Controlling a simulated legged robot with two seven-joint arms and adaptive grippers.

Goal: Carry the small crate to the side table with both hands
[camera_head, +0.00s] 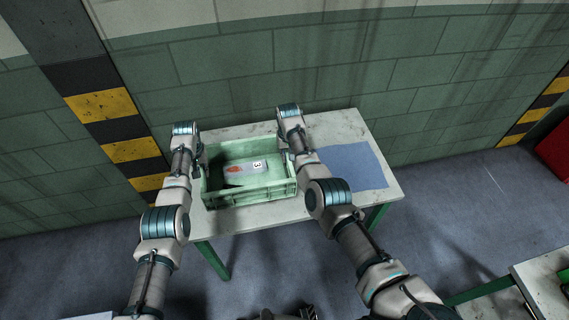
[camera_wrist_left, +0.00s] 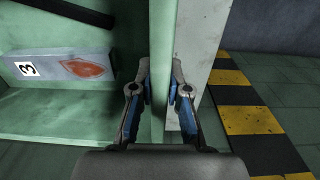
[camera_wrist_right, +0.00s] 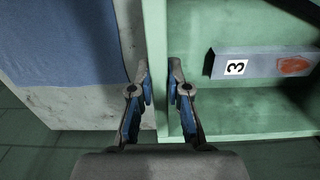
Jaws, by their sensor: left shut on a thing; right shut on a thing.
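The small green crate (camera_head: 250,195) is at the left part of the side table (camera_head: 345,128), over its top; I cannot tell whether it rests fully on it. Inside lies a grey box marked 3 with a red oval (camera_head: 245,169). My left gripper (camera_head: 201,160) is shut on the crate's left wall; the left wrist view shows the fingers (camera_wrist_left: 160,90) on both sides of that wall (camera_wrist_left: 158,40). My right gripper (camera_head: 289,151) is shut on the opposite wall, and the right wrist view shows its fingers (camera_wrist_right: 160,92) astride the rim (camera_wrist_right: 155,35).
A blue mat (camera_head: 352,166) lies on the table right of the crate. A green tiled wall (camera_head: 330,65) stands behind the table. A striped post (camera_head: 115,125) is at the left. Another table (camera_head: 545,290) and a red object (camera_head: 556,150) are at the right.

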